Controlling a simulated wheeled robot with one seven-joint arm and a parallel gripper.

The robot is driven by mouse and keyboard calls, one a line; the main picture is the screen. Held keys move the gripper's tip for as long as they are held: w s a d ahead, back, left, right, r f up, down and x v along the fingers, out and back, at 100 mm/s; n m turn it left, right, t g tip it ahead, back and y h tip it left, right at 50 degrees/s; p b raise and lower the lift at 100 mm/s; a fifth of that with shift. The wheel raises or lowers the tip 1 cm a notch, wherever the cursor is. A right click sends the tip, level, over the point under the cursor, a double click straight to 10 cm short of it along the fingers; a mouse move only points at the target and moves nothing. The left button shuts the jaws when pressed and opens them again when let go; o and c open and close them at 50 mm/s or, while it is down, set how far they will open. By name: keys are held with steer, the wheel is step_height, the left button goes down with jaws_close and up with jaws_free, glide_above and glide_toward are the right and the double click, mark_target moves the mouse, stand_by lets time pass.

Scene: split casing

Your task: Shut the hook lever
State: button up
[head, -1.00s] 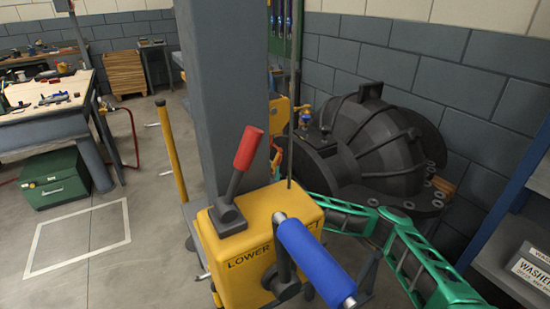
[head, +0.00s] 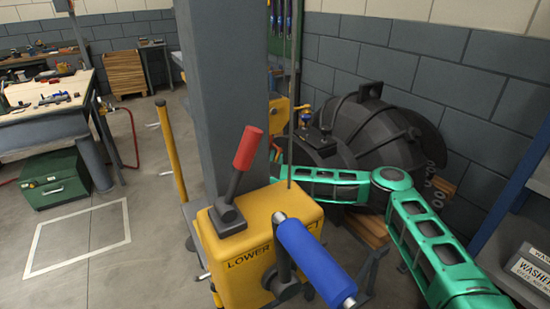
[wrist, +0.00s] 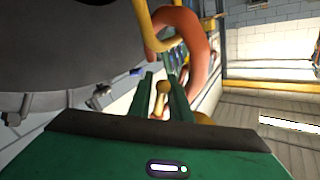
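In the wrist view, an orange-red hook (wrist: 204,48) curves down at the upper middle, with a yellow lever-like bar (wrist: 150,32) across its opening. A yellow ball-ended piece (wrist: 163,88) shows between the two dark green fingers of my gripper (wrist: 162,92); I cannot tell whether it belongs to the lever. The fingers stand apart, and firm contact with the ball is not visible. In the head view my green arm reaches left behind the yellow control box, and my gripper is hidden.
The yellow box (head: 240,275) with red and blue handles stands in front of the grey column (head: 222,100). The dark casing (head: 375,130) is behind my arm, with wooden blocks (head: 372,228) below. In the wrist view a large dark surface (wrist: 60,45) lies close on the left.

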steer(key=shift+w+r, duration=0.15)
steer(key=shift+w, duration=0.85)
